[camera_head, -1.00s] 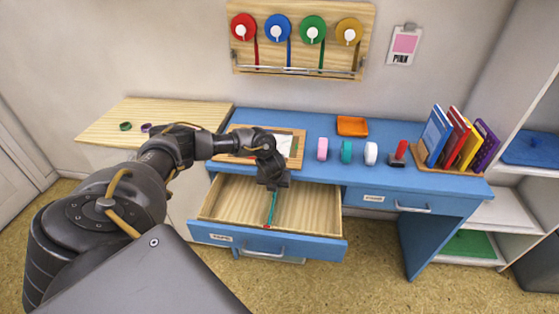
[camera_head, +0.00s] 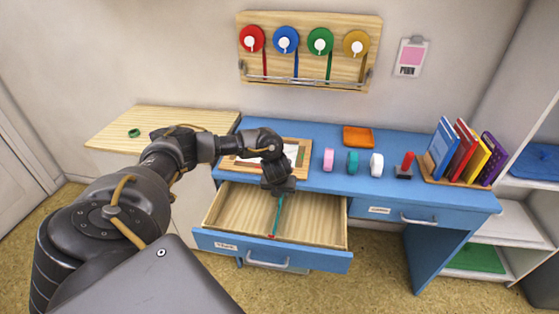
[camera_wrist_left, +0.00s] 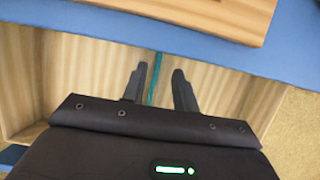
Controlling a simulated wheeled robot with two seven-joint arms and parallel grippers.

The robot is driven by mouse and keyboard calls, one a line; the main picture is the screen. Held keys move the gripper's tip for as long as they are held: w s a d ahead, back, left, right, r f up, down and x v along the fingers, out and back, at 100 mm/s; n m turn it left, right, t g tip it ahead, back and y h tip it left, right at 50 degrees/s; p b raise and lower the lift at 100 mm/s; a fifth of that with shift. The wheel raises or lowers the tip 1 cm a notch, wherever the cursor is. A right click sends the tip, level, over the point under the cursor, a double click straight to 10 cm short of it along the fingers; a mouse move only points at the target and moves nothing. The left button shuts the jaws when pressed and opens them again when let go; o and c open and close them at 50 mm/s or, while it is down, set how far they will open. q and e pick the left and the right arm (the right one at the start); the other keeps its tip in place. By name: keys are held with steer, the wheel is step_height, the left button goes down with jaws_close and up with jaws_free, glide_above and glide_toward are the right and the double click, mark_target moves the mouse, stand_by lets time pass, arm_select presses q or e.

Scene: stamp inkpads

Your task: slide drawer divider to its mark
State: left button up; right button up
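The blue-fronted drawer (camera_head: 226,242) is pulled open, with a pale wood inside. A thin teal divider (camera_head: 279,218) runs front to back inside it, a little right of the middle. A small red mark (camera_head: 272,237) shows by the drawer's front wall, close to the divider's front end. My left gripper (camera_head: 279,190) is over the back part of the drawer, pointing down. In the left wrist view its fingers (camera_wrist_left: 158,86) are apart, one on each side of the divider (camera_wrist_left: 155,75), with visible gaps. The gripper hides the divider's back end. My right gripper is out of view.
The blue desk (camera_head: 330,183) lies behind and above the drawer. It bears a wooden board (camera_head: 304,145), an orange tray (camera_head: 358,137), pink, teal and white rolls, a red-handled stamp (camera_head: 405,165) and several books. A second drawer (camera_head: 400,213) at right is closed.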

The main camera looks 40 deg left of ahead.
mark_target(279, 210)
arm_select(q)
steer(key=v, duration=0.6)
steer(key=shift+r+p, duration=0.2)
steer(key=shift+p, duration=0.15)
steer(key=shift+s, duration=0.1)
